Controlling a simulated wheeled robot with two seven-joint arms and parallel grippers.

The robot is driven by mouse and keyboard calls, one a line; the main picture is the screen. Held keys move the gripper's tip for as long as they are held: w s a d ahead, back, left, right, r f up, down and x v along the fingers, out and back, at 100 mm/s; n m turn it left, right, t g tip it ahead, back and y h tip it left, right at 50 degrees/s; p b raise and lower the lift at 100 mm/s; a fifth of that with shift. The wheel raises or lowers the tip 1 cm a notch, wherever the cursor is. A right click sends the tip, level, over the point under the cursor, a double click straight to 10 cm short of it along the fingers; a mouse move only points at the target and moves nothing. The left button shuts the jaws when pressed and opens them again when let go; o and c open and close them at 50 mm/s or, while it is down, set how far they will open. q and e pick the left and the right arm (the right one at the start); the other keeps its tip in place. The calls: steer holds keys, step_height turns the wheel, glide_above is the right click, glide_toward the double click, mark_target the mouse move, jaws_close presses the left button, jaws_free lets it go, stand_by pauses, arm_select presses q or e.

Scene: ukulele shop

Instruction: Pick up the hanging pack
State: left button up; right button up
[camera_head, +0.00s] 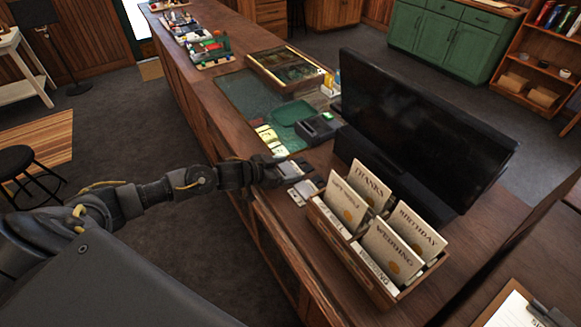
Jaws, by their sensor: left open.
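Small flat grey-and-white packs (303,191) lie on the wooden counter (330,160), just left of the card box. I cannot tell for sure which of them is the hanging pack. My left gripper (280,172) reaches in from the left over the counter edge, right at these packs, and partly hides them. It is open; its fingers are small and dark, and I cannot see anything held between them. My right gripper is not in view.
A wooden box of greeting cards (375,240) stands right of the packs, with a large black monitor (420,125) behind. A card terminal (318,128), green mat (290,112) and yellow-green packs (267,134) lie beyond. A clipboard (510,308) is at lower right.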

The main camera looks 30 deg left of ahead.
arm_select(q)
steer(key=shift+s, duration=0.1)
steer(key=c, duration=0.8)
steer(key=shift+r, duration=0.1)
steer(key=shift+r+b, duration=0.2)
steer(key=shift+b, duration=0.15)
step_height(320, 180, up, 2)
steer(key=shift+r+b, duration=0.2)
steer(key=shift+b, duration=0.5)
steer(key=s+r, duration=0.2)
steer(key=s+d+r, duration=0.1)
steer(key=s+r, duration=0.1)
steer(key=r, duration=0.1)
steer(key=shift+d, duration=0.2)
steer(key=s+d+r, duration=0.1)
steer(key=s, duration=0.2)
steer(key=s+d+r+b, duration=0.1)
steer(key=s+r, duration=0.1)
steer(key=s, duration=0.1)
steer(key=s+d+r, duration=0.1)
steer(key=s+r, duration=0.1)
steer(key=s, duration=0.1)
steer(key=shift+s, duration=0.1)
